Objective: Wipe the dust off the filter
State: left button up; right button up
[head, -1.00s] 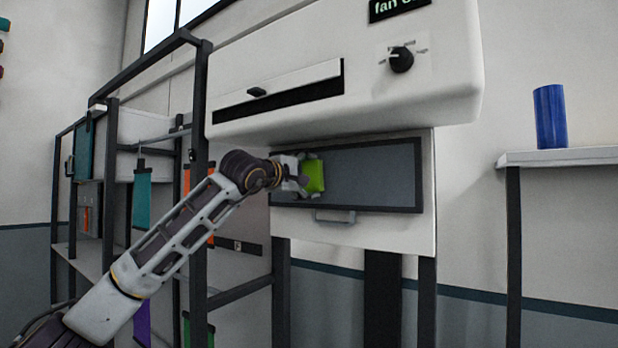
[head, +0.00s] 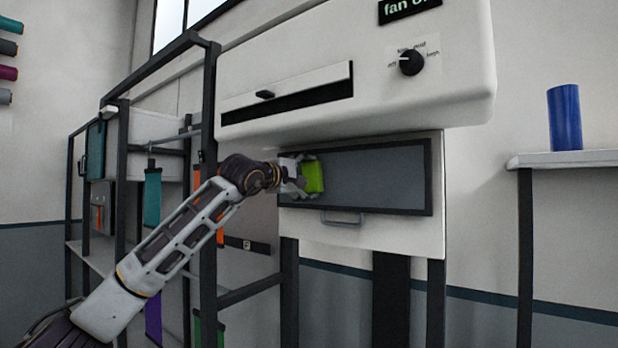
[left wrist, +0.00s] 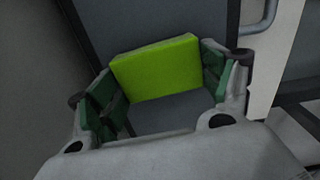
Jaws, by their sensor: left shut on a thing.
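My left gripper (head: 302,178) is shut on a bright green block-shaped pad (head: 313,176), held at the left end of the filter (head: 375,178). The filter is a grey-blue rectangular panel in a dark frame, on the front of the white cabinet. In the left wrist view the pad (left wrist: 157,68) sits between the two green-lined fingers (left wrist: 160,92), with the grey panel behind it. I cannot tell whether the pad touches the panel. No separate dust patches can be made out. My right gripper is not in view.
A handle (head: 341,218) sticks out below the filter. The white hood (head: 400,95) with a black knob (head: 411,61) overhangs it. A dark rack post (head: 208,190) stands close beside my left arm. A blue cylinder (head: 564,118) stands on a shelf (head: 575,159) at right.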

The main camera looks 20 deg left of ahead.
pick_arm(q)
jog(key=shift+a+f, duration=0.1)
jog(key=shift+f, duration=0.05)
jog(key=shift+b+v, duration=1.7)
jog(key=shift+v, duration=1.15)
jog(key=shift+s, duration=0.1)
jog(key=shift+b+v, duration=0.7)
jog(key=shift+v, duration=0.8)
